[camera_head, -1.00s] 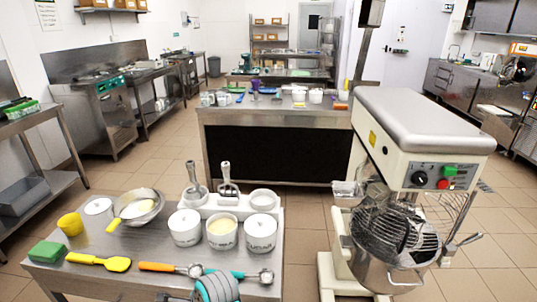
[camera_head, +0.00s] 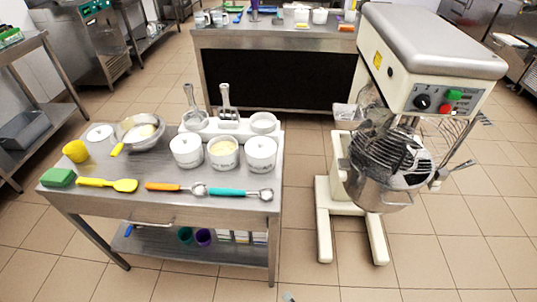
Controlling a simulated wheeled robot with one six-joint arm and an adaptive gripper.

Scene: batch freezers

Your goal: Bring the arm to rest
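My gripper is not in view. Only a small grey-teal fragment (camera_head: 288,297) shows at the bottom edge, and I cannot tell whether it is part of my arm. The steel worktable (camera_head: 140,208) stands in front of me at the left, with no arm over its top. An orange-handled scoop (camera_head: 172,187) and a teal-handled scoop (camera_head: 238,193) lie apart near its front edge.
White tubs (camera_head: 187,152), a strainer bowl (camera_head: 140,131), a yellow spatula (camera_head: 107,184) and a green sponge (camera_head: 58,177) are on the worktable. A large mixer (camera_head: 432,55) stands at the right. Tiled floor (camera_head: 430,265) is free in front.

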